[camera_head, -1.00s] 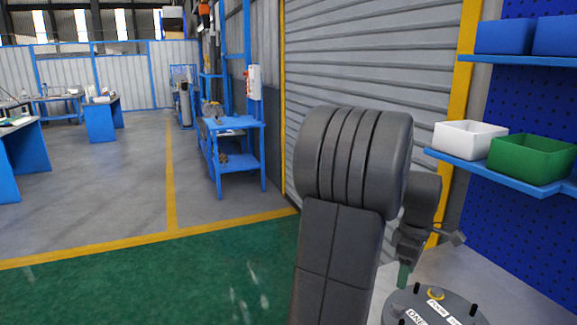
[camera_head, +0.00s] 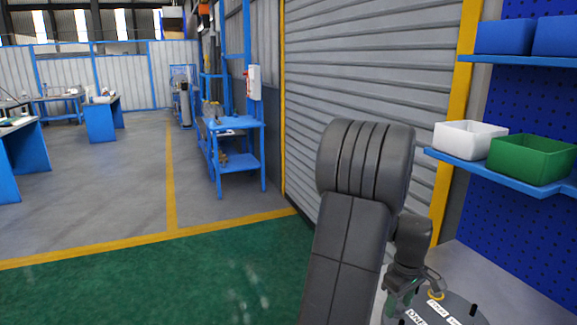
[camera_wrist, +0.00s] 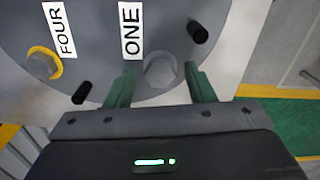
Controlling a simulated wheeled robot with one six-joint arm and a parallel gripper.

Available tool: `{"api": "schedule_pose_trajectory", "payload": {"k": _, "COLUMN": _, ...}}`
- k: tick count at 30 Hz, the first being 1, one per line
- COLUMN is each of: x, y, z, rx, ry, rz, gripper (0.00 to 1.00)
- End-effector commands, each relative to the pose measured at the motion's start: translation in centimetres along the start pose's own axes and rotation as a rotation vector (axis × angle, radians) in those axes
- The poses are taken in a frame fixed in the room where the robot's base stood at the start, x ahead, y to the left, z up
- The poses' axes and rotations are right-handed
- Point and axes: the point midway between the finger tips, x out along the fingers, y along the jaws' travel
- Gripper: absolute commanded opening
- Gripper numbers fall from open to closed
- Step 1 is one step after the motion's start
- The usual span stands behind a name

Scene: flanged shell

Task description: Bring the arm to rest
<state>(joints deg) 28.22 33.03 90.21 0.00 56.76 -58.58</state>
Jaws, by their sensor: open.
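The grey round flange of the shell (camera_head: 465,312) is at the lower right of the head view, partly cut off by the frame. It also fills the top of the wrist view (camera_wrist: 100,25). My gripper (camera_head: 398,300) is low over the flange's left side. In the wrist view my gripper (camera_wrist: 160,72) has its green fingers apart, with a grey bolt head (camera_wrist: 160,70) seen between them beside the label ONE (camera_wrist: 131,30). I cannot tell whether the fingers touch it. A yellow-ringed bolt (camera_wrist: 42,64) sits beside the label FOUR (camera_wrist: 60,30).
Black pegs (camera_wrist: 198,32) stand up from the flange close to the fingers. A shelf at the right carries a white bin (camera_head: 470,140) and a green bin (camera_head: 532,160). A grey shutter (camera_head: 365,70) stands behind my arm. The green floor (camera_head: 190,280) at left is clear.

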Motion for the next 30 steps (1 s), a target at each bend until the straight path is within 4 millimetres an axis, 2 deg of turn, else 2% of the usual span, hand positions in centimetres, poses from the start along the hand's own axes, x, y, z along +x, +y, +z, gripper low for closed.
{"api": "schedule_pose_trajectory", "payload": {"k": 30, "x": -0.01, "y": 0.0, "z": 0.0, "rx": 0.832, "ry": 0.0, "rz": 0.0, "gripper": 0.49}}
